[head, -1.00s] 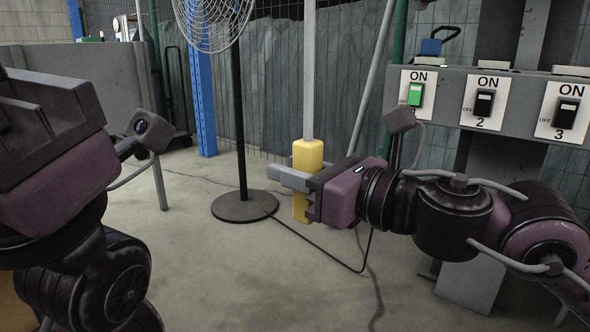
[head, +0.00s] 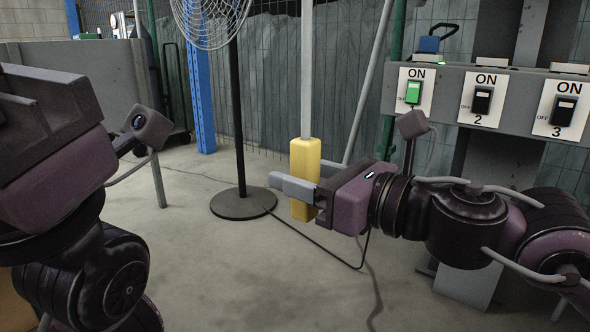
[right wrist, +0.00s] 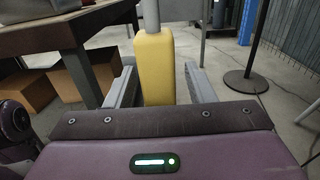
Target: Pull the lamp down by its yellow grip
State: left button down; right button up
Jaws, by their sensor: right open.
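The yellow grip (head: 306,160) is an upright block at the lower end of a grey vertical pole (head: 307,70); the lamp itself is not seen. My right gripper (head: 285,190) is open around the lower part of the grip, with a finger on either side. In the right wrist view, the yellow grip (right wrist: 154,68) stands between the two fingers (right wrist: 158,85), with visible gaps on both sides. My left arm is at the left edge of the head view; its fingers are not seen.
A standing fan (head: 243,200) with a round base is behind and left of the grip. A switch panel (head: 446,92) with numbered switches is at the right. In the right wrist view, cardboard boxes (right wrist: 27,92) lie under a table (right wrist: 60,38). The floor between is mostly clear.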

jog(key=p+v, duration=0.1)
jog(key=v, duration=0.5)
jog(key=shift+s, duration=0.1)
